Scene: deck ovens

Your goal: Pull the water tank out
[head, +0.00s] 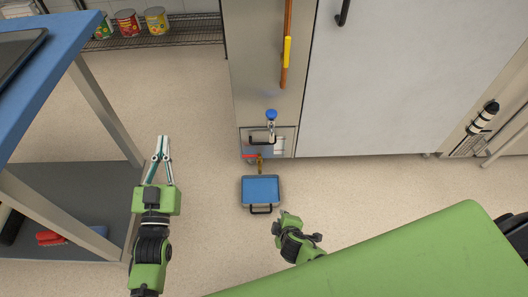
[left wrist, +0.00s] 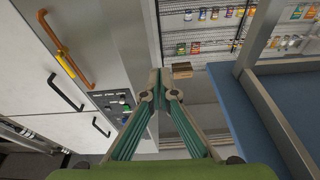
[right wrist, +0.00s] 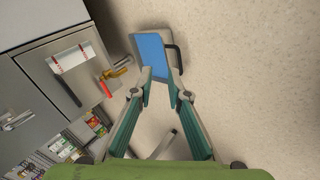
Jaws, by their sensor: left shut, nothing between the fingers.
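A shallow tank with a blue top and a black handle (head: 261,190) lies on the floor in front of the tall grey unit; I take it to be the water tank. Its handle faces me. It also shows in the right wrist view (right wrist: 152,55), just beyond the fingertips. My right gripper (right wrist: 160,71) is open and empty, its fingertips apart near the tank; I cannot tell whether they touch it. In the head view its fingers are mostly hidden. My left gripper (head: 162,142) is shut and empty, over the floor left of the unit.
A brass tap with a red lever (head: 251,156) sits above the tank, below a panel with a black handle (head: 262,141). A blue-topped table (head: 62,40) stands at the left. A green surface (head: 400,255) covers the lower right. Floor around the tank is clear.

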